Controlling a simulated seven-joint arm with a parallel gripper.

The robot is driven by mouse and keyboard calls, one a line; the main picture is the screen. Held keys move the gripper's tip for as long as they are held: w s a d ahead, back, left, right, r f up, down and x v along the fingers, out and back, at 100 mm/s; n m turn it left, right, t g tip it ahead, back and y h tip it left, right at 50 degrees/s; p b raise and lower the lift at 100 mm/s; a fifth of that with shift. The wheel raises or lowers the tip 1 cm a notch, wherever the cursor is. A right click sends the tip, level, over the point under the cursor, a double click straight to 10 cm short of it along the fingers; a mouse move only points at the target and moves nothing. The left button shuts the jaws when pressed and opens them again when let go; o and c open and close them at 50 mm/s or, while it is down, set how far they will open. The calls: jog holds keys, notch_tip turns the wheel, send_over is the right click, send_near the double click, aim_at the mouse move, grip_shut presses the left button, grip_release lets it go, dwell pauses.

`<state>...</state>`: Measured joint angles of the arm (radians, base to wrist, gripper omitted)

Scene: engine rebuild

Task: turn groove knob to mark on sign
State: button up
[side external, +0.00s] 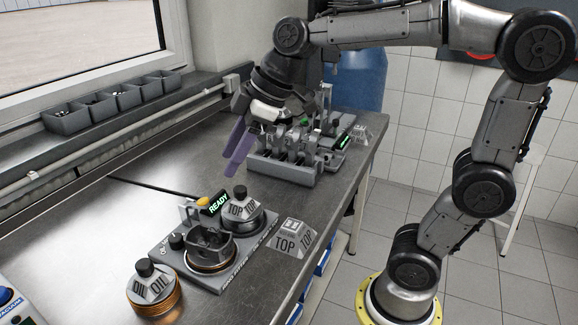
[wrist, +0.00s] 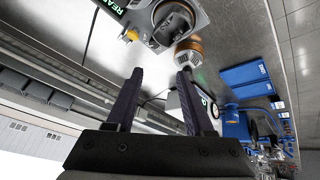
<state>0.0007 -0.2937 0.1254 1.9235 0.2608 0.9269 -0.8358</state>
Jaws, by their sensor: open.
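A grey fixture plate (side external: 188,267) lies on the steel bench with a green READY display (side external: 219,203) on it. My gripper (side external: 236,150) is open and empty, high above the bench behind the plate. In the wrist view its two dark fingers (wrist: 160,75) are apart with nothing between them.
A black-topped TOP holder (side external: 242,211) and a piston (side external: 211,243) stand on the plate. An OIL holder (side external: 154,286) stands in front. A grey rack (side external: 283,170) is behind, near my gripper. Bins (side external: 68,118) line the ledge.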

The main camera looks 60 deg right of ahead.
jog(key=s+d+f+m+h, duration=0.1)
jog(key=s+d+m, duration=0.1)
jog(key=s, duration=0.8)
jog(key=shift+f+m+t, duration=0.2)
jog(key=shift+m+t, duration=0.1)
jog(key=shift+m, duration=0.2)
